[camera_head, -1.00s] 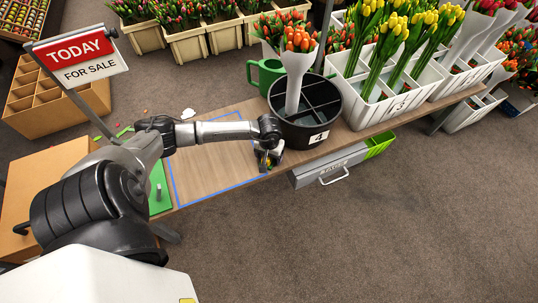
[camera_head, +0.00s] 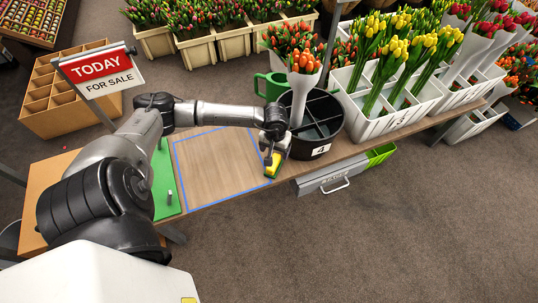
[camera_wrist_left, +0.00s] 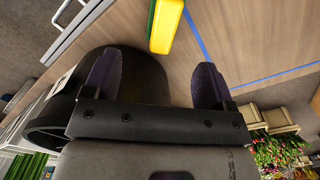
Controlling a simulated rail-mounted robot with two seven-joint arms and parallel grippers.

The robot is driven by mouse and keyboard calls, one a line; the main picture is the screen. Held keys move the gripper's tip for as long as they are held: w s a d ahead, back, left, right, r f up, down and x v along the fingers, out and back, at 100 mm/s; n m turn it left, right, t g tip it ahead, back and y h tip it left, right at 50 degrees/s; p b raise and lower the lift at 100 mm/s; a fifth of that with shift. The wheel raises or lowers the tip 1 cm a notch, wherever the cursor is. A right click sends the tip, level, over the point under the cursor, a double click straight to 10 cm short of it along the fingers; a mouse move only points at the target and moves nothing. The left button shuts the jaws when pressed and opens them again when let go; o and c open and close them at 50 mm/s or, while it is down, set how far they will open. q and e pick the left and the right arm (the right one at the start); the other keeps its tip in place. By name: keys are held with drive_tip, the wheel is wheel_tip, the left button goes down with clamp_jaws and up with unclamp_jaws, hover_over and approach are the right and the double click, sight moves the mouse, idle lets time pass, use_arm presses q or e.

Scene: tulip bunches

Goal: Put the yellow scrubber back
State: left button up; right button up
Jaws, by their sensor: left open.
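The yellow scrubber (camera_head: 273,164), yellow with a green side, lies on the wooden table beside the right edge of the blue-taped rectangle (camera_head: 222,160). It also shows at the top of the left wrist view (camera_wrist_left: 166,26), close to a blue tape line. My left gripper (camera_head: 268,150) is just above and behind the scrubber in the head view, beside the black bucket. In the left wrist view its two fingers (camera_wrist_left: 157,76) are wide apart with nothing between them, and the scrubber is apart from the fingertips. My right gripper is not in view.
The black bucket (camera_head: 326,134) labelled 4 stands right of the gripper, holding wrapped orange tulips (camera_head: 303,75). A white divided crate (camera_head: 350,112) of tulips stands farther right. A green mat (camera_head: 163,180) lies left of the taped area, which is clear. A grey drawer (camera_head: 325,178) sits below the table edge.

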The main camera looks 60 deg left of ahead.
use_arm(q)
drive_tip(key=w+d+r+n+t+h, duration=0.1)
drive_tip(key=d+r+n+t+h, duration=0.3)
drive_tip(key=d, duration=0.6)
drive_tip(key=w+d+f+n+t+h, duration=0.1)
drive_tip(key=d+n+h, duration=0.2)
drive_tip(key=d+h, duration=0.5)
drive_tip(key=w+d+r+n+t, duration=0.1)
drive_tip(key=d+r+n+t, duration=0.75)
drive_tip(key=n, duration=0.65)
drive_tip(key=s+a+f+n+t+y, duration=0.15)
drive_tip(key=a+n+y, duration=0.4)
drive_tip(key=n, duration=0.75)
drive_tip(key=s+a+n+t+y, duration=0.1)
drive_tip(key=s+a+n+y, duration=0.1)
drive_tip(key=n+y, duration=0.8)
drive_tip(key=s+d+f+n+g+h, duration=0.1)
drive_tip(key=s+d+f+n+g, duration=0.1)
drive_tip(key=s+f+n+g, duration=0.2)
drive_tip(key=s+d+f+n+g+h, duration=0.2)
drive_tip(key=s+f+n+g, duration=0.3)
drive_tip(key=s+n+g, duration=0.3)
drive_tip(key=s+n, duration=0.4)
drive_tip(key=s, duration=0.1)
drive_tip(key=shift+s+d+n, duration=0.15)
drive_tip(key=shift+d+n, duration=0.1)
drive_tip(key=shift+n, duration=0.15)
